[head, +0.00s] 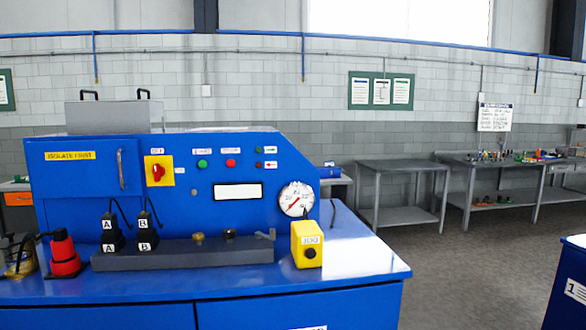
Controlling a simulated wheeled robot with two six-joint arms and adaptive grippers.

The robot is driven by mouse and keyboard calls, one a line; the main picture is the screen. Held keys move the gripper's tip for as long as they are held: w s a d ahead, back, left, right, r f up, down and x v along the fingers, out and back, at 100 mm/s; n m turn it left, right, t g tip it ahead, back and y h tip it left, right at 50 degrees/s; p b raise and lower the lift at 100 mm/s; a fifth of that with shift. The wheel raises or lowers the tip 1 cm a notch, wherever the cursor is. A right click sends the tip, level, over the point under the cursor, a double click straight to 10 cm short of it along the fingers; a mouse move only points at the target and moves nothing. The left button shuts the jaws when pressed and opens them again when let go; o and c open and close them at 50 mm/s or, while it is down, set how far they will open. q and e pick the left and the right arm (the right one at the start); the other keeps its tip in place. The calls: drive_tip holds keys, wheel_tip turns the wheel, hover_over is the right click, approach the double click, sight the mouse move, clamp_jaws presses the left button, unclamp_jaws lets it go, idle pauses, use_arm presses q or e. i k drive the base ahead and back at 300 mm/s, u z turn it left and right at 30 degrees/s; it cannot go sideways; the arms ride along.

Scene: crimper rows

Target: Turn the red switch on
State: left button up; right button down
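The red switch (158,173) is a red rotary knob on a yellow plate, on the front of the blue machine panel (240,165). A small label sits just above the plate; its lettering is too small to read surely. The knob looks roughly upright with a slight tilt. Neither of my grippers shows in the head view, and nothing covers the switch.
Green (202,164) and red (231,163) buttons and a round gauge (296,199) share the panel. Below stand a grey rail (185,256) with black plugs, a red object (64,255) and a yellow box (307,244). Open floor (460,255) lies to the right.

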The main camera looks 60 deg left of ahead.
sight(159, 171)
drive_tip(key=z, duration=1.05)
drive_tip(key=k, duration=2.6)
drive_tip(key=u, duration=0.8)
